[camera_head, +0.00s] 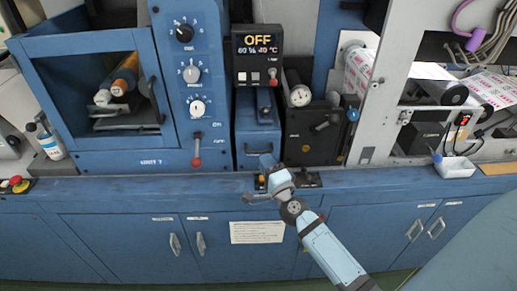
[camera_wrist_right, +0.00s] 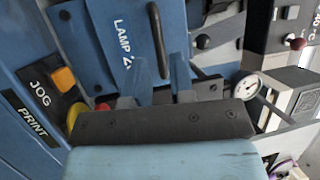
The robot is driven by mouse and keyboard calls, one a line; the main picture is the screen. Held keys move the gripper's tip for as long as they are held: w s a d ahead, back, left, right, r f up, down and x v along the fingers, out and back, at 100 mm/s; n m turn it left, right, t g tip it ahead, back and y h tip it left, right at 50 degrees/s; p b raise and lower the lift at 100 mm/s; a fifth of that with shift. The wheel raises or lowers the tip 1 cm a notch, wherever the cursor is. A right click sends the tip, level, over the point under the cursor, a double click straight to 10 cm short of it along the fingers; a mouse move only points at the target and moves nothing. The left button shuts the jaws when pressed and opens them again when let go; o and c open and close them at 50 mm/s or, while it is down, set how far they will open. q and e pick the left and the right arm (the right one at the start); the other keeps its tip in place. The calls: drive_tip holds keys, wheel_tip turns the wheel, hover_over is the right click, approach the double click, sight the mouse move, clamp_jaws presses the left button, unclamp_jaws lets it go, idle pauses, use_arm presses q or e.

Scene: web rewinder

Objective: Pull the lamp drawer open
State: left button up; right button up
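The lamp drawer (camera_head: 258,138) is a narrow blue unit in the middle of the machine, below the OFF display. Its front shows in the right wrist view with a "LAMP 2" label (camera_wrist_right: 123,42) and a dark bar handle (camera_wrist_right: 157,40). No clear gap shows around the drawer front. My right gripper (camera_head: 268,166) is at the foot of the drawer. My left gripper is not in view.
An orange JOG button (camera_wrist_right: 64,78) sits beside the gripper. A red-knobbed lever (camera_head: 196,161) hangs left of the drawer, and a dark gauge unit (camera_head: 313,135) stands right of it. A blue ledge (camera_head: 130,188) runs below, above cabinet doors.

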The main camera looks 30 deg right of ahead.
sight(259, 152)
drive_tip(key=x, duration=0.5)
clamp_jaws()
